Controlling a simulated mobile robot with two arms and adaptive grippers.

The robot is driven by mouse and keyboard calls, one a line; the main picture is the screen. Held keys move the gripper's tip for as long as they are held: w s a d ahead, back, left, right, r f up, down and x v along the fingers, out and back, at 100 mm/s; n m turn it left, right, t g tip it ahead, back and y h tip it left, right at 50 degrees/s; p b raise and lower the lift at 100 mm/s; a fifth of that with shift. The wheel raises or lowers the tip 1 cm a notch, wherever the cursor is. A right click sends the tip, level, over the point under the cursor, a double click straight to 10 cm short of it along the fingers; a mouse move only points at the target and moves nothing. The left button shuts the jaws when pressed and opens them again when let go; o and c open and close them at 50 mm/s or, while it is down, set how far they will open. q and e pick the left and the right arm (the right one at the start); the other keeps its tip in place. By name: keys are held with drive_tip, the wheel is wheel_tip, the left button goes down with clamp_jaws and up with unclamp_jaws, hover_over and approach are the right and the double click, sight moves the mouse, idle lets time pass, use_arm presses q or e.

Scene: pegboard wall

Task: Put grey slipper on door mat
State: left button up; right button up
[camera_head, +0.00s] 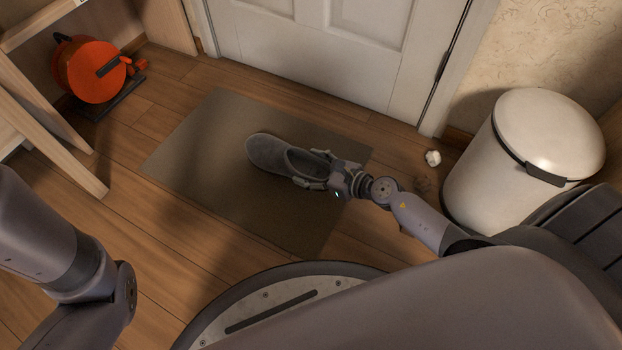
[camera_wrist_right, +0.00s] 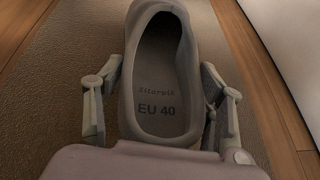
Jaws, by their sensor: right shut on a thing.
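The grey slipper (camera_head: 270,151) is over the door mat (camera_head: 212,135) in the head view, toe pointing left. My right gripper (camera_head: 310,170) is shut on its heel end, one finger on each side. The wrist view shows the slipper (camera_wrist_right: 155,125) between the two fingers of my right gripper (camera_wrist_right: 160,100), with "EU 40" on the insole. The mat (camera_wrist_right: 55,90) lies beneath it. I cannot tell whether the sole touches the mat. My left gripper is out of view; only part of the left arm shows.
A white door (camera_head: 330,45) stands behind the mat. A white bin (camera_head: 520,165) is at the right, with a small crumpled white thing (camera_head: 433,158) beside it. An orange reel (camera_head: 90,70) and a wooden shelf (camera_head: 45,120) are at the left.

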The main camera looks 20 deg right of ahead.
drive_tip(key=shift+f+b, duration=1.4)
drive_tip(key=shift+f, duration=0.5)
drive_tip(key=shift+f, duration=0.15)
drive_tip(key=o, duration=1.2)
drive_tip(key=shift+r, duration=0.2)
